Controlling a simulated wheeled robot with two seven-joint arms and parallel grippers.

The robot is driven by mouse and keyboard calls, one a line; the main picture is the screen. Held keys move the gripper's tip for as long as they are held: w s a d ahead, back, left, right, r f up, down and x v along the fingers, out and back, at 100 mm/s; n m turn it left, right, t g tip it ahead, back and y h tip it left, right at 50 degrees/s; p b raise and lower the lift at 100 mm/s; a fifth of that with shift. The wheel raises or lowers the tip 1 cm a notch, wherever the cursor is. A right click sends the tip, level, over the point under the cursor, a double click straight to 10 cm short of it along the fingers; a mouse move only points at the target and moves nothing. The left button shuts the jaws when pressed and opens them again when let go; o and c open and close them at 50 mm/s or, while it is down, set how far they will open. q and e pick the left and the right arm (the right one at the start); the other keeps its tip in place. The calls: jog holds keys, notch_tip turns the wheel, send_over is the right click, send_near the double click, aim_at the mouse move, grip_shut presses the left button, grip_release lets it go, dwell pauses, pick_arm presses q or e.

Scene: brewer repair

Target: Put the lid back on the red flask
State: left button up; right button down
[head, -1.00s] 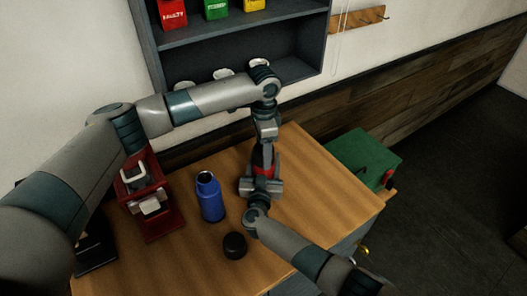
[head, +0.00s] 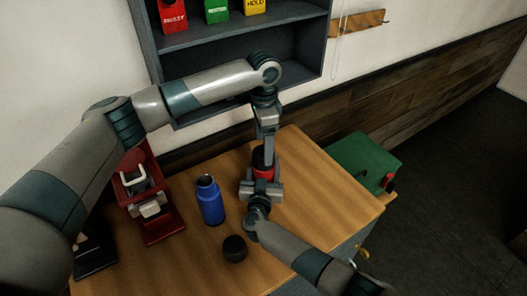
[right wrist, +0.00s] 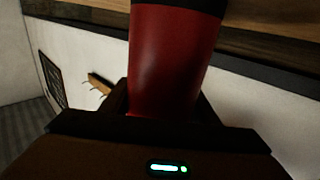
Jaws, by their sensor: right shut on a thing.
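The red flask (head: 263,172) stands upright over the right part of the table, partly hidden by both grippers. My right gripper (head: 262,187) is shut on its body. The red flask (right wrist: 172,60) also fills the middle of the right wrist view, with a dark band at that view's top edge. In the head view a black part (head: 258,158) shows at the flask's top, beside my left gripper (head: 267,153), which points down there. I cannot tell whether that gripper's fingers are closed on it. A black lid (head: 234,248) lies on the table at the front.
An open blue flask (head: 210,200) stands left of the red one. A red brewer (head: 150,200) is further left. A shelf (head: 235,50) is behind. The table's right part (head: 335,200) is clear.

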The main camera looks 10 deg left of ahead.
pick_arm(q)
notch_tip(320, 180, up, 7)
dwell(0.3)
jog(key=shift+r, duration=0.1)
pick_arm(e)
jog(key=c, duration=0.6)
grip_release()
jog(key=shift+s, duration=0.1)
pick_arm(q)
notch_tip(320, 180, down, 3)
jog(key=b, duration=0.2)
jog(key=shift+b, duration=0.4)
pick_arm(e)
jog(key=s, duration=0.5)
jog(key=s+d, duration=0.1)
jog(key=s, duration=0.5)
jog(key=s+d, duration=0.1)
jog(key=s, duration=0.5)
pick_arm(q)
jog(key=shift+s, duration=0.15)
pick_arm(e)
jog(key=shift+s+f, duration=0.1)
jog(key=shift+s, duration=0.15)
